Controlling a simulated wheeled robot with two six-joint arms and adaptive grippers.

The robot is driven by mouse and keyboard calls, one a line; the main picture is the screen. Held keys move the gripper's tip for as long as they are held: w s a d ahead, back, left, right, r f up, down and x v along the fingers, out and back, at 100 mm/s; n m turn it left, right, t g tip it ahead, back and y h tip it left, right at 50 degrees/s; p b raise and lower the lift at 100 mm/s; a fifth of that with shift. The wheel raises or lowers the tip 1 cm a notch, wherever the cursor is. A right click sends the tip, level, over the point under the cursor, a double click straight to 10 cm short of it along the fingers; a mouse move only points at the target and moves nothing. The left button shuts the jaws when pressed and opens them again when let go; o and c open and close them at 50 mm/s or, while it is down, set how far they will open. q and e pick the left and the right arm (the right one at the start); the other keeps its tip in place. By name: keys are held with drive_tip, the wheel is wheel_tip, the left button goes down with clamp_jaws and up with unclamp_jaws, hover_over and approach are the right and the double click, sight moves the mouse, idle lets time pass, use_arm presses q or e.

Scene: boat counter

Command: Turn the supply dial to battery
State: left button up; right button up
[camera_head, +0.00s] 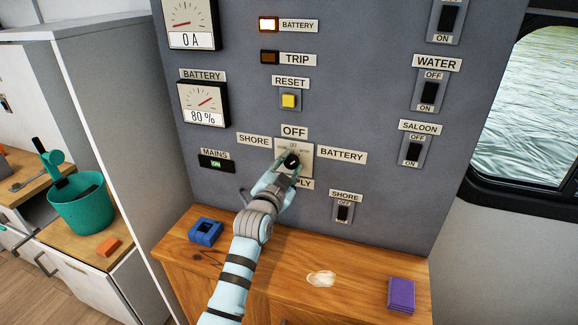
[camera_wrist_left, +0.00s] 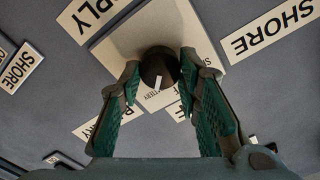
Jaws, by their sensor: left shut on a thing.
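The supply dial (camera_head: 292,160) is a dark round knob on a pale square plate (camera_head: 306,162) in the grey panel. The OFF label (camera_head: 294,132) is above it, SHORE (camera_head: 254,140) to its left and BATTERY (camera_head: 341,155) to its right. My left gripper (camera_head: 287,170) is shut on the knob. In the left wrist view the knob (camera_wrist_left: 158,62) sits between the two green fingers, and its white mark points down in the picture, towards small plate lettering partly hidden. The SUPPLY label is partly covered by my gripper. My right gripper is not in view.
The battery lamp (camera_head: 269,25) glows and the trip lamp (camera_head: 270,57) is dark. A yellow reset button (camera_head: 289,100) is above the dial; a shore switch (camera_head: 343,213) is below right. A blue block (camera_head: 205,231) and purple block (camera_head: 401,295) lie on the wooden counter.

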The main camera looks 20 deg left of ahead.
use_arm(q)
drive_tip(key=o, duration=1.1)
drive_tip(key=shift+o, duration=0.2)
drive_tip(key=s, duration=1.2)
drive_tip(key=shift+a, duration=0.4)
